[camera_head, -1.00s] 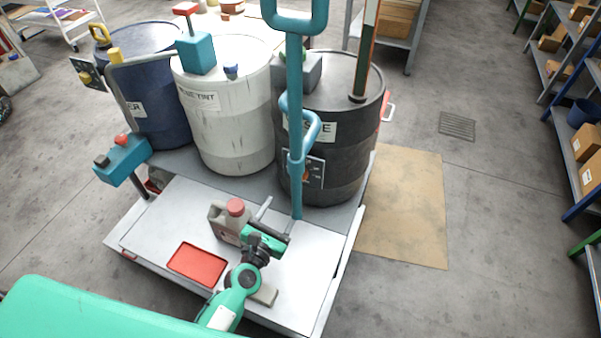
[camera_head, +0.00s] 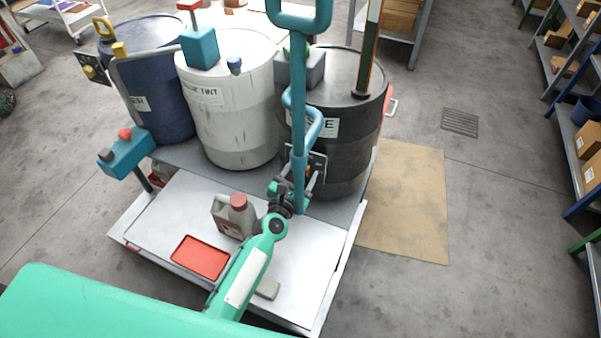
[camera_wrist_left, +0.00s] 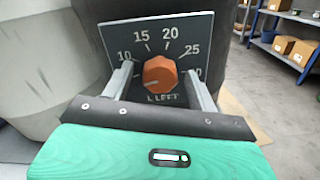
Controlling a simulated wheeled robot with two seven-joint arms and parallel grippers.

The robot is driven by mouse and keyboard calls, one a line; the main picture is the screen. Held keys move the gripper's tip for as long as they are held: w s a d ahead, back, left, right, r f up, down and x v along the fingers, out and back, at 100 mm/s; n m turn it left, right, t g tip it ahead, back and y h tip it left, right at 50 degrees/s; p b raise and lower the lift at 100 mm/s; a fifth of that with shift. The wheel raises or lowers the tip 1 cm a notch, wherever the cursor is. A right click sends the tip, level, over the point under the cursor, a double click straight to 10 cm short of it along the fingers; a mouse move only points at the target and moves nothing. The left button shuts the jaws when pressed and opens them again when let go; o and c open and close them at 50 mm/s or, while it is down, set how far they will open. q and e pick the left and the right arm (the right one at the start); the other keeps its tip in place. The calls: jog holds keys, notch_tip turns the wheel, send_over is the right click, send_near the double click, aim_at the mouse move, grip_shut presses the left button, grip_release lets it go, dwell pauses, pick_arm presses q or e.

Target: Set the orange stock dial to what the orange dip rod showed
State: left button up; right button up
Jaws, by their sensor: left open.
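The orange stock dial (camera_wrist_left: 160,73) sits on a dark plate with 10, 15, 20 and 25 legible and "L LEFT" below. A pale mark on the knob seems to point lower left; its exact reading is unclear. My left gripper (camera_wrist_left: 161,88) is open, one finger on each side of the knob, with gaps between; contact is not visible. I cannot identify the orange dip rod for certain. My right gripper is not in view.
A teal upright pole (camera_head: 298,110) stands close beside the gripper. The white drum (camera_head: 225,110) and blue drum (camera_head: 160,85) are to the left. A grey jug with a red cap (camera_head: 236,215) and a red tray (camera_head: 200,257) are on the white cart top (camera_head: 300,265).

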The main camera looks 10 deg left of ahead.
pick_arm(q)
jog(key=shift+c, duration=0.2)
jog(key=c, duration=1)
jog(key=shift+o, duration=0.2)
